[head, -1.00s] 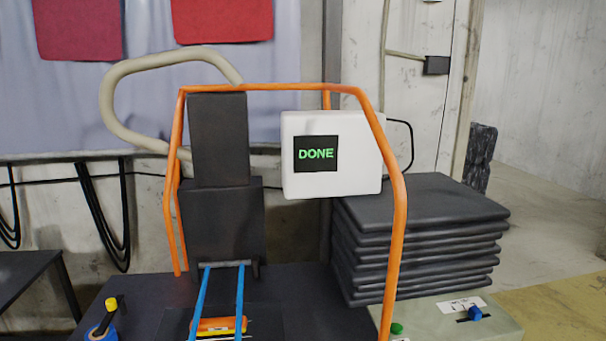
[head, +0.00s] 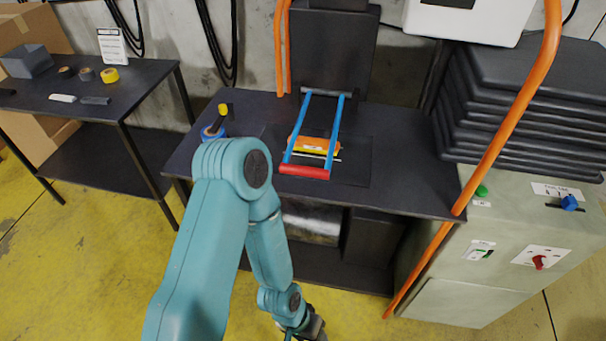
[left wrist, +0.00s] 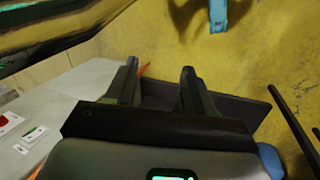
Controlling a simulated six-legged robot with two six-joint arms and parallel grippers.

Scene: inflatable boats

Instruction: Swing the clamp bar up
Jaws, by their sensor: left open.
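The clamp bar (head: 337,131) is a blue two-armed frame with a red grip (head: 304,171) across its near end. In the head view it lies low over the dark machine table, hinged at the back against a dark block. An orange and yellow piece (head: 314,146) lies under it. My left gripper (head: 316,328) is at the bottom of the head view, well below and in front of the table and apart from the bar. The left wrist view shows its two fingers (left wrist: 160,76) apart with nothing between them. My right gripper is out of view.
An orange tube frame (head: 515,120) rises at the table's right, beside a stack of dark slabs (head: 530,110) and a pale control cabinet (head: 500,245). A side table (head: 110,120) stands left. Yellow floor is open in front.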

